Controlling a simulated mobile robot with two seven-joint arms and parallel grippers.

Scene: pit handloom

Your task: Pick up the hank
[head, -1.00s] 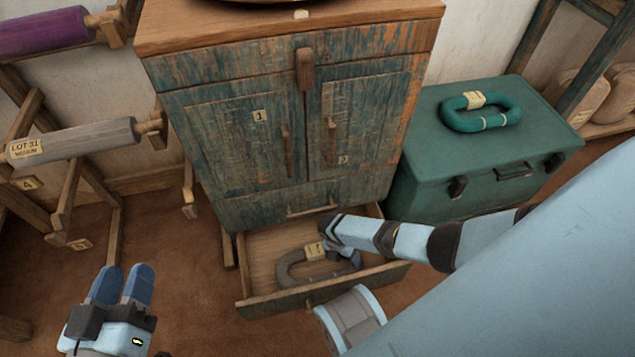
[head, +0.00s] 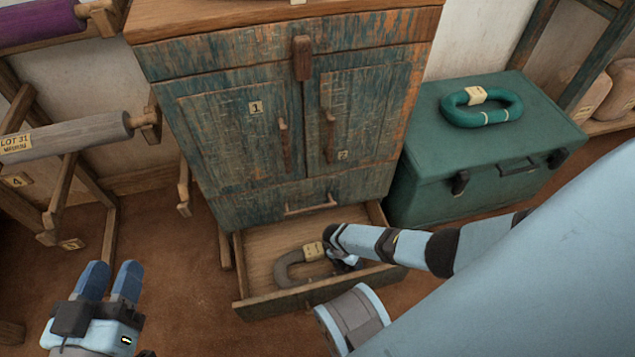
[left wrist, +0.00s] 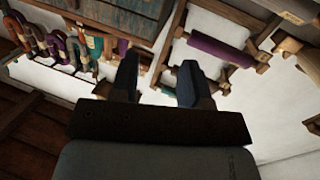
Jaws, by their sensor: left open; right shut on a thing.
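A grey hank (head: 287,268) with a cream tag lies in the open bottom drawer (head: 258,246) of the worn blue-green cabinet. My right gripper (head: 341,262) reaches down into the drawer and is shut on the grey hank near its right side. The gripper and forearm hide that side of the hank. The hank still appears low in the drawer; I cannot tell if it is clear of the bottom. A teal hank (head: 482,116) with a cream tag lies on the green chest (head: 440,184). My left gripper (head: 112,270) is open and empty; its fingers show in the left wrist view (left wrist: 157,82).
The cabinet's two numbered doors (head: 243,130) are closed above the drawer. A wooden rack with a grey roller (head: 75,138) and a purple roller (head: 35,25) stands at left. The brown floor (head: 175,285) between my left gripper and the drawer is clear.

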